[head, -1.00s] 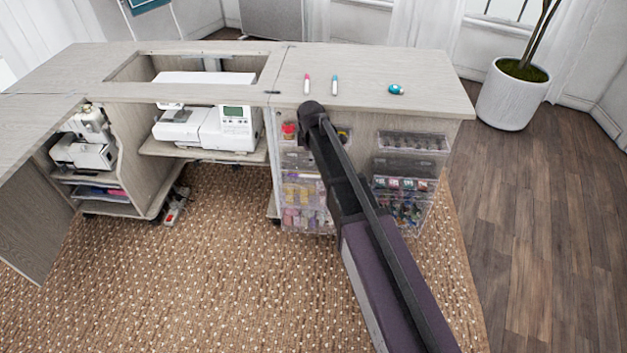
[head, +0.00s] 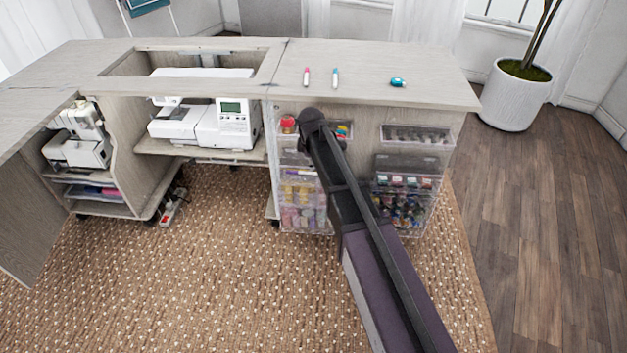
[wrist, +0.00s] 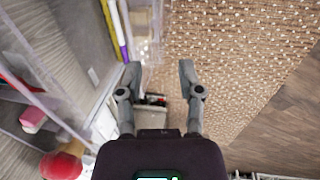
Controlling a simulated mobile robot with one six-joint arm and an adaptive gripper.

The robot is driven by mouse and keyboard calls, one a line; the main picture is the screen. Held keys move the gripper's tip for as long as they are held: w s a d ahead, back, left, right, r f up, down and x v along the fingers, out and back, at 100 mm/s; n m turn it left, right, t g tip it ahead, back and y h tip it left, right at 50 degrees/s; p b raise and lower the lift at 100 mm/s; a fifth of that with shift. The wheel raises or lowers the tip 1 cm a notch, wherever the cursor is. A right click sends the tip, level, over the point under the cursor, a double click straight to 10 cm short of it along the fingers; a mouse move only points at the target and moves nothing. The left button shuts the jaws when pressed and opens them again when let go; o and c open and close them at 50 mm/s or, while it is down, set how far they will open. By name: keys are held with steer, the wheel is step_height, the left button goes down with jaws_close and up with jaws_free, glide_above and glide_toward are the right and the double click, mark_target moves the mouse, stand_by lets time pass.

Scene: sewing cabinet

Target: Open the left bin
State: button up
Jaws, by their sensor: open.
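The left column of clear bins (head: 302,188) hangs on the cabinet's right front panel and holds spools and other coloured supplies. A red item (head: 288,123) shows in its top bin, and my arm hides part of that bin in the head view. The clear bin (wrist: 50,95) also shows at the left of the wrist view, with a red round item (wrist: 62,166) in it. My gripper (wrist: 160,72) is open and empty in the wrist view, its fingers pointing down past the bins toward the carpet. In the head view its fingers are hidden by my arm.
A second column of clear bins (head: 405,185) hangs to the right. Two pens and a teal item (head: 398,82) lie on the cabinet top (head: 430,75). A sewing machine (head: 210,122) stands left. A potted plant (head: 515,95) is at the right.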

mark_target(313, 178)
steer(key=shift+w+f+b, duration=0.25)
steer(key=shift+f+b, duration=0.85)
steer(key=shift+f, duration=0.1)
steer(key=shift+w+f+b, duration=0.2)
steer(key=shift+f+b, duration=0.95)
steer(key=shift+f, duration=0.1)
steer(key=shift+w+f+b, duration=0.25)
steer(key=shift+f+b, duration=0.85)
steer(key=shift+f, duration=0.1)
jaws_close()
steer(key=shift+d, duration=0.2)
steer(key=shift+s+a, duration=0.1)
steer(key=shift+a, duration=0.1)
